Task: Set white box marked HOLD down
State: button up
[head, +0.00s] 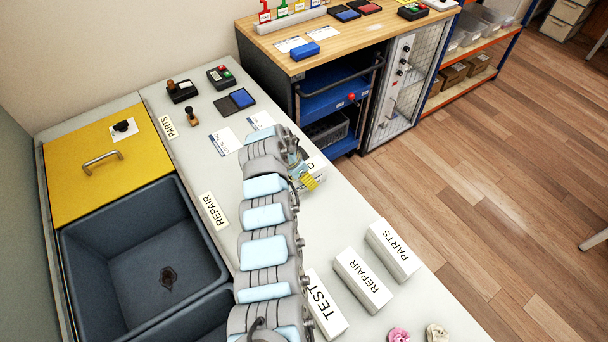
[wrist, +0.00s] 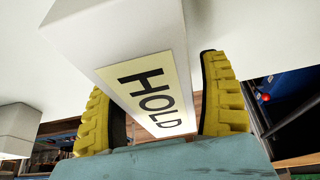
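The white box marked HOLD (wrist: 78,40) is between the two yellow fingers of my gripper (wrist: 165,110) in the wrist view, its cream label facing the camera. In the head view my gripper (head: 308,180) is over the right edge of the grey counter (head: 345,215), with part of the white box (head: 317,163) showing beside the yellow fingertips. My arm hides much of it there. I cannot tell whether the box's underside touches the counter.
White boxes marked TEST (head: 325,305), REPAIR (head: 362,280) and PARTS (head: 394,250) stand along the counter's front right. Dark bins (head: 140,240) and a yellow lid (head: 95,165) are at left. Cards, stamps and an ink pad (head: 242,98) lie toward the back.

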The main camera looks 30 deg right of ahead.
jog(key=shift+p+v, duration=0.8)
jog(key=shift+v, duration=5.3)
jog(key=shift+d, duration=0.15)
